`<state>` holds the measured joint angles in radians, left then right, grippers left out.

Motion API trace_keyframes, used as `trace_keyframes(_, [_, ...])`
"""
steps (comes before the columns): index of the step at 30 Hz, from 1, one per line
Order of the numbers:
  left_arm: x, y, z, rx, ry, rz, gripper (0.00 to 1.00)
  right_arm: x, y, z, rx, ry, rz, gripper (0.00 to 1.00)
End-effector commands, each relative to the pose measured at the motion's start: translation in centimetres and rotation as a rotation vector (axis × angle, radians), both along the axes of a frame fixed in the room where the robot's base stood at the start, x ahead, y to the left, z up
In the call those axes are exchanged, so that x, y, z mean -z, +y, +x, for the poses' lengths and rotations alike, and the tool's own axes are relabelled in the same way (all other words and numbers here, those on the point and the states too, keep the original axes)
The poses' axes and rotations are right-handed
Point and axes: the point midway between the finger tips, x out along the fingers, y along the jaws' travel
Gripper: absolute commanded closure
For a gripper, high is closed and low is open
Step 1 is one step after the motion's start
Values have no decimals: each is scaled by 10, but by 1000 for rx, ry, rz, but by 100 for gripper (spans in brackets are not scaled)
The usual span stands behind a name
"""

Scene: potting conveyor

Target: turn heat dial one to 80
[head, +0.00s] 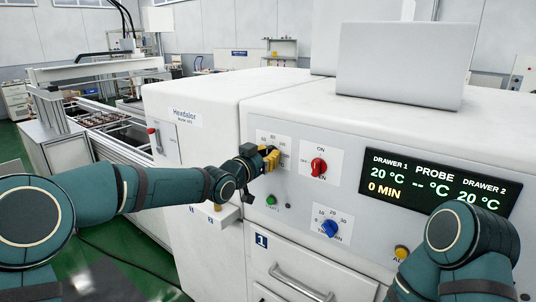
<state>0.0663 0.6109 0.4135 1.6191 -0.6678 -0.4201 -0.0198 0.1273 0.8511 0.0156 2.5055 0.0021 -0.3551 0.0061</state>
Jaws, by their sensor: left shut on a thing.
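My left gripper (268,158) reaches in from the left to the front panel of the white oven. It is shut on heat dial one, and its fingers hide the knob and its pointer. The dial's scale plate (284,143) shows around and above the fingers, with numbers too small to read surely. The dark display (436,187) reads Drawer 1 20 °C and 0 MIN, Probe -- °C, Drawer 2 20 °C. My right arm is at the lower right; its gripper is out of the picture.
A red on/off knob (318,166) sits right of the dial, and a blue minutes knob (330,228) lies below it. A green button (271,200) is under my left gripper. A drawer handle (300,283) sticks out lower down. A yellow button (401,253) is beside my right arm.

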Motion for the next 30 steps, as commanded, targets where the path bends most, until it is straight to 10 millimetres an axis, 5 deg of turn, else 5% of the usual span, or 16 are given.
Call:
trace_keyframes(20, [-5,-1,0,1,24,-50,100,-1,0,0,0,-1,0,53])
trace_keyframes(21, [-5,-1,0,1,24,-50,71,-1,0,0,0,-1,0,53])
trace_keyframes(22, [-5,-1,0,1,24,-50,61,-1,0,0,0,-1,0,53])
trace_keyframes(30, [-2,0,0,0,28,-47,56,-1,0,0,0,-1,0,53])
